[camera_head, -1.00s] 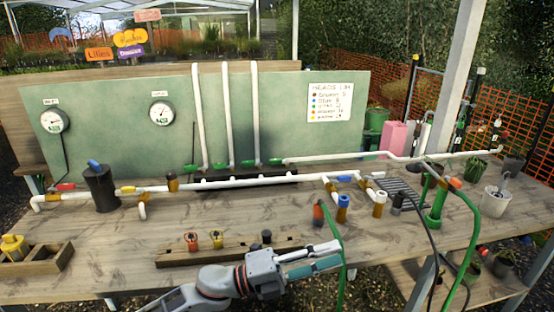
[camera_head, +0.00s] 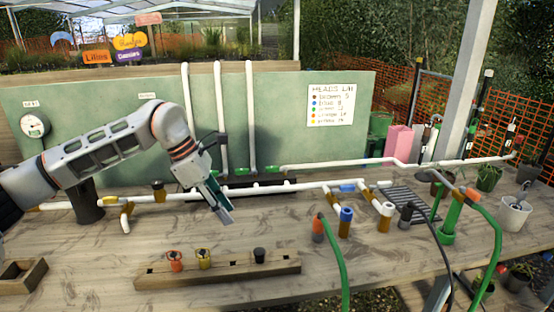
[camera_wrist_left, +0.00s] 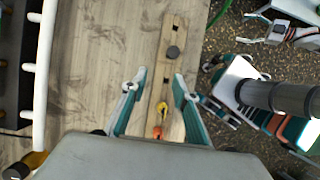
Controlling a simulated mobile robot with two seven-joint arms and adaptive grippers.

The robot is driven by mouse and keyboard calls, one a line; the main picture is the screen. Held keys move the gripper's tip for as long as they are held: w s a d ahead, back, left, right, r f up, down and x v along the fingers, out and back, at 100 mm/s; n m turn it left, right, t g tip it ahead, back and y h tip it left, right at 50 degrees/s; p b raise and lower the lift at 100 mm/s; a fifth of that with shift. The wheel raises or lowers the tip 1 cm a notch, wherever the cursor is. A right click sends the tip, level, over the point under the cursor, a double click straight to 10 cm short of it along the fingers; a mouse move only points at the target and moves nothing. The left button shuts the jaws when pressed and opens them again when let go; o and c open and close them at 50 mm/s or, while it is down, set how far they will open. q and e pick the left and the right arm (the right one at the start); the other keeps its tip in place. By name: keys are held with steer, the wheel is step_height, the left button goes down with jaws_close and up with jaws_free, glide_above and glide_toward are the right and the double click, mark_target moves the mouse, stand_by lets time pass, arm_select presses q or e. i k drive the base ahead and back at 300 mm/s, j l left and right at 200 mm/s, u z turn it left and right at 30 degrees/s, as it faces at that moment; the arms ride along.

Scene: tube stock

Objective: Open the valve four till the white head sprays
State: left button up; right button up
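My left gripper (camera_head: 228,212) hangs fingers-down over the workbench, in front of the long white pipe (camera_head: 285,186). In the left wrist view its two teal fingers (camera_wrist_left: 158,95) are spread apart with nothing held, above the wooden rack. Green fittings, perhaps valves (camera_head: 271,170), sit at the feet of white upright pipes on the green panel; the left one is partly hidden by the gripper. No number four is readable on any valve. I cannot pick out the white head or any spray.
A wooden rack (camera_head: 222,272) holds an orange, a yellow and a black piece. Blue-and-brown fittings (camera_head: 345,222), a green hose (camera_head: 338,262) and a green upright fitting (camera_head: 451,215) stand right. A sign (camera_head: 337,106) and gauge (camera_head: 34,124) are behind.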

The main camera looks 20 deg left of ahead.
mark_target(272, 169)
steer(key=i, duration=1.2)
